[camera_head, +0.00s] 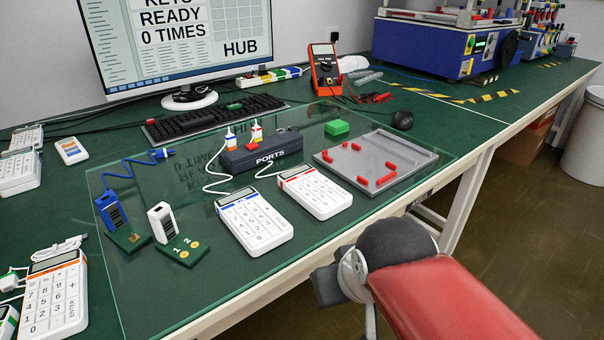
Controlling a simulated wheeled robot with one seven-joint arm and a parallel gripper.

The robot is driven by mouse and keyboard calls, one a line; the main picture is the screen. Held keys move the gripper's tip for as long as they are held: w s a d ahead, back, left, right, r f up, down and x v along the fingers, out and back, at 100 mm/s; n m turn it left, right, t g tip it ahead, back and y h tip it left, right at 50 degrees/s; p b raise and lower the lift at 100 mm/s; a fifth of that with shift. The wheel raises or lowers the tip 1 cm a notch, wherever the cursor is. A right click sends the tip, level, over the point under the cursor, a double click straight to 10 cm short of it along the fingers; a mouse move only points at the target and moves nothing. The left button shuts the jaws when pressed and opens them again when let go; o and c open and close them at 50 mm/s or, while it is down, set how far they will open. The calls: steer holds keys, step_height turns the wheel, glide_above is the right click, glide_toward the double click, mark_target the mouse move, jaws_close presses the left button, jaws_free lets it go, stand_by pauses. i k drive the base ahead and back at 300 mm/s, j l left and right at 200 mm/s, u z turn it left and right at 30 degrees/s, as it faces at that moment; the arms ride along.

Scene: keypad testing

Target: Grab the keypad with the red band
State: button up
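The keypad with the red band (316,196) is a white number pad lying face up on the glass mat, near the table's front edge. Its red band crosses the top, beside the display. A similar keypad with a blue band (256,224) lies just to its left. A cable runs from the red-band keypad toward the grey PORTS hub (262,152) behind it. My red arm with its dark joint comes in at the lower right, in front of the table edge and apart from both keypads. I cannot make out my gripper's fingers.
A grey tray (412,150) with several red pieces lies right of the keypads. A green block (337,128) sits behind it. Blue and white sticks on green boards stand at left. More keypads (53,300) lie at the far left. A keyboard (215,118) and monitor are behind.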

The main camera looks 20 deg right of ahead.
mark_target(302, 175)
steer(key=k+l+u, duration=0.15)
steer(key=u, duration=0.2)
steer(key=k+l+u, duration=0.1)
steer(key=u, duration=0.25)
